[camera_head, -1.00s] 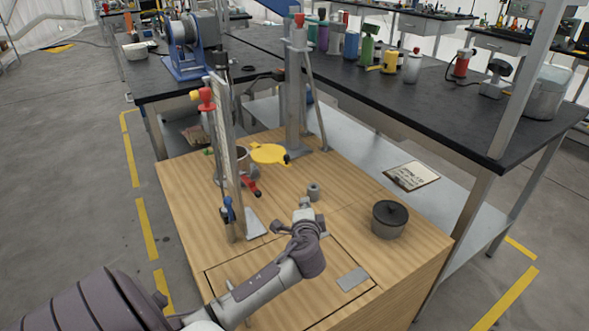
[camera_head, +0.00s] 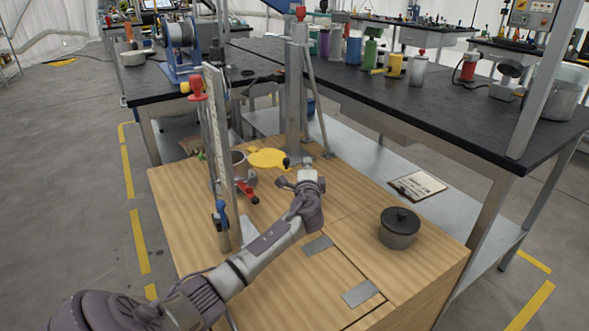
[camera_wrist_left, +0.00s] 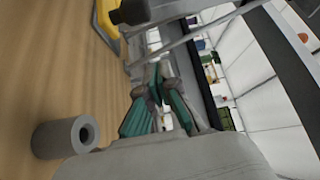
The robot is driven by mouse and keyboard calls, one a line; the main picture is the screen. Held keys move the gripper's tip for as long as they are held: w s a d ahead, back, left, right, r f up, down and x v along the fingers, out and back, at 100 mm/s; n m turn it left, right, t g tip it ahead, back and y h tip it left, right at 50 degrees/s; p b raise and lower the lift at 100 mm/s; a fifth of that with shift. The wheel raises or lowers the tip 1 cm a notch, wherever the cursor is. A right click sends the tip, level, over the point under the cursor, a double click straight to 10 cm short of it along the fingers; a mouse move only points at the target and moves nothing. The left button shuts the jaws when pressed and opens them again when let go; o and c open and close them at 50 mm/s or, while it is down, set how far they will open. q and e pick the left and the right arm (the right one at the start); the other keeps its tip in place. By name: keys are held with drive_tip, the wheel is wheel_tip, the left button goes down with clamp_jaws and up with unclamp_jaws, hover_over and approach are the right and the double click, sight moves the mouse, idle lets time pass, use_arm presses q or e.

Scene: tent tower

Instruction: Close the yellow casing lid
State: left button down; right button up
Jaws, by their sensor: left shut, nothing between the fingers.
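The yellow casing lid (camera_head: 266,158) is a flat disc at the back of the wooden table, with a black knob (camera_head: 286,162) at its right edge. It lies out to the right of the grey round casing (camera_head: 238,156), whose top looks uncovered. In the left wrist view, part of the yellow lid (camera_wrist_left: 104,22) and the black knob (camera_wrist_left: 130,11) show at the top left. My left gripper (camera_head: 307,162) is shut and empty, just right of the knob and apart from it. Its fingers (camera_wrist_left: 159,82) show teal pads in the wrist view. My right gripper is out of view.
An upright frame (camera_head: 215,155) with red and blue clamps stands left of my arm. A metal post (camera_head: 296,90) rises behind the lid. A dark lidded pot (camera_head: 399,230) sits at right. Wood between pot and gripper is clear.

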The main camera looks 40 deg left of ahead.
use_arm(q)
drive_tip(key=shift+s+a+f+p, duration=0.15)
drive_tip(key=shift+s+a, duration=0.15)
drive_tip(key=shift+a, duration=0.25)
drive_tip(key=shift+s+a+r+p, duration=0.1)
drive_tip(key=shift+s+a, duration=0.25)
drive_tip(key=shift+a, duration=0.2)
drive_tip(key=shift+s+a+f+p, duration=0.15)
drive_tip(key=shift+s+a, duration=0.15)
drive_tip(key=shift+a, duration=0.25)
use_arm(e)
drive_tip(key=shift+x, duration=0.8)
use_arm(q)
drive_tip(key=shift+r, duration=0.1)
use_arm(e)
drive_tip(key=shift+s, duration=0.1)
use_arm(q)
drive_tip(key=shift+s, duration=0.1)
drive_tip(key=shift+s+a+m+t+h+p, duration=0.15)
drive_tip(key=shift+s+m+t+h+p, duration=0.15)
drive_tip(key=shift+s, duration=0.55)
drive_tip(key=shift+s+a+m+t+h+p, duration=0.15)
drive_tip(key=shift+s+h+p, duration=0.15)
drive_tip(key=shift+s, duration=0.5)
drive_tip(key=shift+s+a+m+t+h+p, duration=0.1)
drive_tip(key=shift+s+m+t+h+p, duration=0.25)
drive_tip(key=shift+s, duration=0.5)
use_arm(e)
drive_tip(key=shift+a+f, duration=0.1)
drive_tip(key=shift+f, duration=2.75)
